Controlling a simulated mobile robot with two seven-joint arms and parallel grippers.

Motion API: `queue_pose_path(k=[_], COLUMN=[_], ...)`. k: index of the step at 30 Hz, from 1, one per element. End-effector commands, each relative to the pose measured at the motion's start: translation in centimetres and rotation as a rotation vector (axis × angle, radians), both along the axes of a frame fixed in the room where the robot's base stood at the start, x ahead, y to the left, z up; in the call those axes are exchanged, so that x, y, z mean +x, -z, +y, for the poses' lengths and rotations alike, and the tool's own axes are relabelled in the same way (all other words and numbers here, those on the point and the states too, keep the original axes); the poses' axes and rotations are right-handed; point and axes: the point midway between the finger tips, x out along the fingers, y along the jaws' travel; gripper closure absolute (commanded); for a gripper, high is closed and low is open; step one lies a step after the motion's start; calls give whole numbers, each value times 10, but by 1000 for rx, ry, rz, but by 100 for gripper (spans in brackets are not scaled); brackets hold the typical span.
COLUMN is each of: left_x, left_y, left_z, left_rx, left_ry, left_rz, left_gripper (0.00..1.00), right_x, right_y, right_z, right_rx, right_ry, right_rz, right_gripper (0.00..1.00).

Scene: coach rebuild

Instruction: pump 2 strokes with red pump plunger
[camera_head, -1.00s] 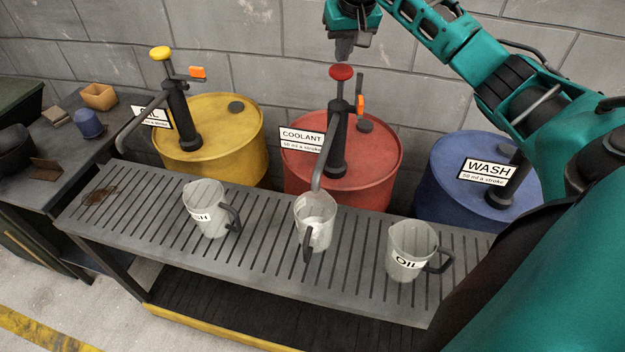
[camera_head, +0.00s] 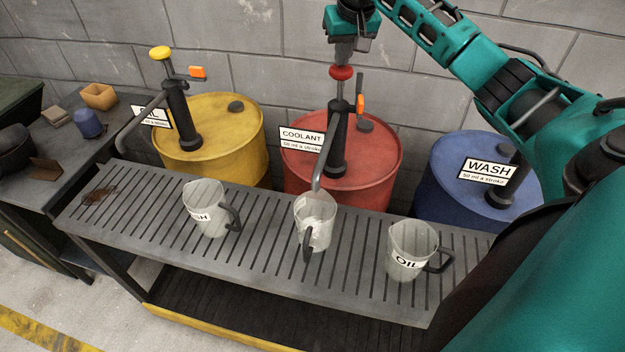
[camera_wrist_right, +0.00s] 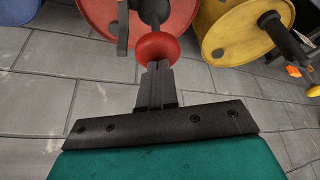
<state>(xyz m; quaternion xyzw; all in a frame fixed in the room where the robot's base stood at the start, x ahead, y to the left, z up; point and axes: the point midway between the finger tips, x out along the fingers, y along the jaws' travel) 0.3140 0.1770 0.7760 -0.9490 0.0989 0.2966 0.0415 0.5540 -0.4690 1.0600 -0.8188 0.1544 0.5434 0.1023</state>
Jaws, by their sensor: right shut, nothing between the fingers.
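The red pump plunger (camera_head: 341,73) stands upright on the pump of the red drum (camera_head: 343,180), labelled COOLANT. My right gripper (camera_head: 342,62) points down right above the plunger knob, its shut fingertips at or touching the knob's top. In the right wrist view the shut fingers (camera_wrist_right: 157,68) meet the edge of the red knob (camera_wrist_right: 158,47); nothing is between them. The coolant spout ends over a clear jug (camera_head: 314,222) on the slatted bench (camera_head: 265,255). The jug's label is turned out of sight. My left gripper is not in view.
A yellow OIL drum (camera_head: 215,140) with a yellow plunger (camera_head: 160,53) stands left, a blue WASH drum (camera_head: 460,205) right. A WASH jug (camera_head: 207,210) and an OIL jug (camera_head: 410,252) flank the middle jug.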

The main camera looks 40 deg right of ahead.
Motion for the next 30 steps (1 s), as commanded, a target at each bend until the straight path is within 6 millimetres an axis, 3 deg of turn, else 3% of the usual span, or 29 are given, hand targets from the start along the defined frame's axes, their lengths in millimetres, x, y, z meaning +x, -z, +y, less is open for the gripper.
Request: queue_pose_path(k=[30], left_x=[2], left_y=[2], left_z=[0], left_rx=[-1], left_ry=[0], left_rz=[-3], left_gripper=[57], right_x=[-1], right_y=[38], right_z=[0], right_rx=[1], right_ry=[0], right_rz=[5], right_gripper=[100])
